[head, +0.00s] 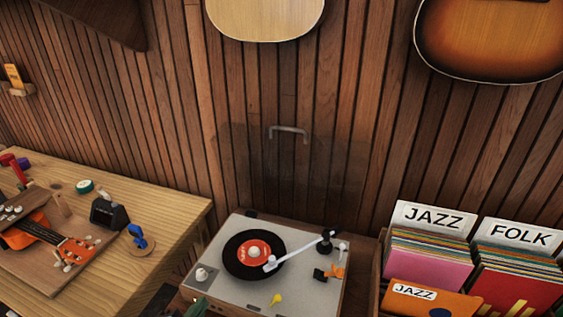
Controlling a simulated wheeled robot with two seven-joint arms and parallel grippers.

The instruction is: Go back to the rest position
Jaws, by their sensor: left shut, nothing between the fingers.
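My right gripper is not in view. The grey-topped turntable (222,288) stands at the bottom centre, with a black record (238,266) with a red label on it. Its white tonearm (300,250) reaches over the record toward the label.
A wooden workbench (172,212) at left holds an orange ukulele (35,232), a black device (108,213) and small parts. Record bins with JAZZ (433,217) and FOLK (519,233) signs stand at right.

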